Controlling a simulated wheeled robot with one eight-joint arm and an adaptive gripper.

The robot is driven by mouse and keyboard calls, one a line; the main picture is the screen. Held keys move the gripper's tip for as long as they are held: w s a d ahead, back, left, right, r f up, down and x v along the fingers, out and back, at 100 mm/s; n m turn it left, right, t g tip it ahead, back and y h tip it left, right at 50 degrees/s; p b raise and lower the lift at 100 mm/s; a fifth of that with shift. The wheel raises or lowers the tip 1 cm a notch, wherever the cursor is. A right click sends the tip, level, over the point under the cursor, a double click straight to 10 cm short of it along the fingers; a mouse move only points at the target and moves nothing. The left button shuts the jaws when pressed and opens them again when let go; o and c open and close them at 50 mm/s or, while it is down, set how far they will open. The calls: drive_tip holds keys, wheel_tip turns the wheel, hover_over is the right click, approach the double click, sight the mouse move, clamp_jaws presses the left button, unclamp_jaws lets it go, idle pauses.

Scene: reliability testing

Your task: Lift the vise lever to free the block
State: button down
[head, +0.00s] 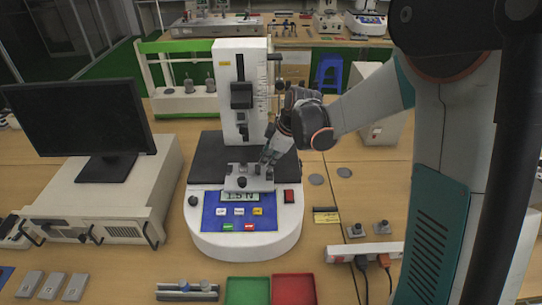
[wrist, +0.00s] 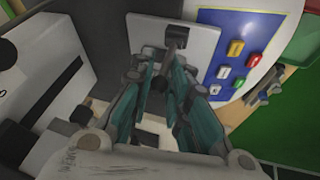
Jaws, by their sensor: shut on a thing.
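A small light-grey vise (head: 236,183) sits on the front of the white test machine's base, just behind the display. In the wrist view the vise's pale plate (wrist: 201,42) shows beyond my fingers. My gripper (head: 267,158) reaches down from the right onto the vise. In the wrist view my gripper (wrist: 168,72) has its teal-padded fingers closed in around a dark, narrow lever (wrist: 176,33), which stands out from the plate. The fingers hide most of it in the head view. I cannot clearly make out the block.
The white test machine (head: 244,216) has a blue button panel and a tall column (head: 228,62) close behind my gripper. A monitor (head: 82,114) stands left. Green (head: 247,291) and red (head: 294,289) trays lie in front. A power strip (head: 372,250) is at right.

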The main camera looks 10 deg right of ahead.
idle(0.4)
drive_tip(key=c, duration=1.5)
unclamp_jaws()
drive_tip(key=v, duration=1.2)
drive_tip(key=shift+a, duration=0.1)
drive_tip(key=s+d+f+m+t+h+b, duration=0.1)
drive_tip(key=s+m, duration=0.3)
drive_tip(key=s, duration=0.4)
drive_tip(key=s+f+m+t+h+b, duration=0.1)
drive_tip(key=s+f+m+b, duration=0.1)
drive_tip(key=s+m, duration=0.3)
drive_tip(key=s+d+f+m+t+h+b, duration=0.1)
drive_tip(key=s+m+b, duration=0.2)
drive_tip(key=s, duration=0.8)
drive_tip(key=shift+d+f+m+t, duration=0.2)
drive_tip(key=shift+d+m+t, duration=0.15)
drive_tip(key=shift+m, duration=0.65)
